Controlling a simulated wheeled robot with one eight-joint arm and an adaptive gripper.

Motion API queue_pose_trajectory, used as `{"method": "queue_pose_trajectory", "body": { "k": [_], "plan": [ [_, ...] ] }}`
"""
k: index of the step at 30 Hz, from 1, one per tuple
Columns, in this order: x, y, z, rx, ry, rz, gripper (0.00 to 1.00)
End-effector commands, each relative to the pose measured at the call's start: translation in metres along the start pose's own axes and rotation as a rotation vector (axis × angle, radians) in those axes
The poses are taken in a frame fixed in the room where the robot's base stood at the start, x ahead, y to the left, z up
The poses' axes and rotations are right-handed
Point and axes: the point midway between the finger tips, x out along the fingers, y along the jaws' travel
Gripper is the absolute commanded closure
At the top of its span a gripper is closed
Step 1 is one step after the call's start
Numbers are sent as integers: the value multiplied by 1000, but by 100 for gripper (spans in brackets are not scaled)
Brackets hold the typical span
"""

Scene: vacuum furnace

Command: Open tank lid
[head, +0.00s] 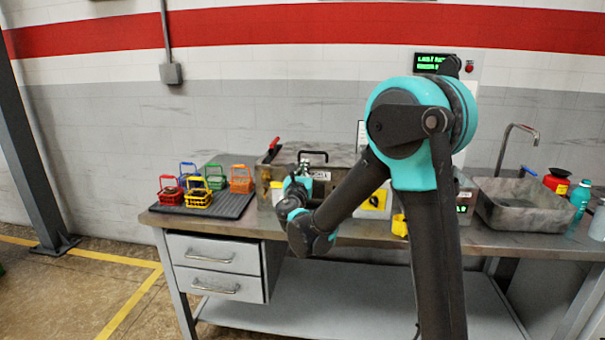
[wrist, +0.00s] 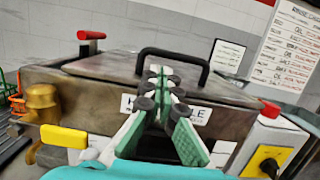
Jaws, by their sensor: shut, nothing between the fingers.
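The grey metal tank (wrist: 82,86) stands on the bench. Its flat lid (wrist: 110,65) looks closed in the wrist view. A black arched handle (wrist: 172,50) rises from the lid; the handle also shows in the head view (head: 313,152). My gripper (wrist: 160,72) is shut and empty, with pale green fingers and dark round joints. Its tips overlap the handle opening in the wrist view; I cannot tell whether they touch it. In the head view my gripper (head: 305,165) is small, in front of the tank, and my arm hides the tank's right part.
A red-tipped lever (wrist: 90,37) stands at the tank's left corner. A brass fitting (wrist: 40,100) is at the tank's front left. Coloured baskets (head: 198,193) stand on a dark mat at left. A sink (head: 525,203) is at right.

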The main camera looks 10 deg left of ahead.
Motion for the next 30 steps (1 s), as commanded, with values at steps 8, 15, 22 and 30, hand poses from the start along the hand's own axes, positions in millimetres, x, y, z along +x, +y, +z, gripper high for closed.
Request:
{"method": "queue_pose_trajectory", "body": {
  "k": [8,15,22,30],
  "plan": [
    [28,-1,0,-1,0,-1,100],
    [31,-1,0,0,0,0,100],
    [31,-1,1,0,3,-1,100],
    [34,-1,13,2,45,-1,100]
  ]
}}
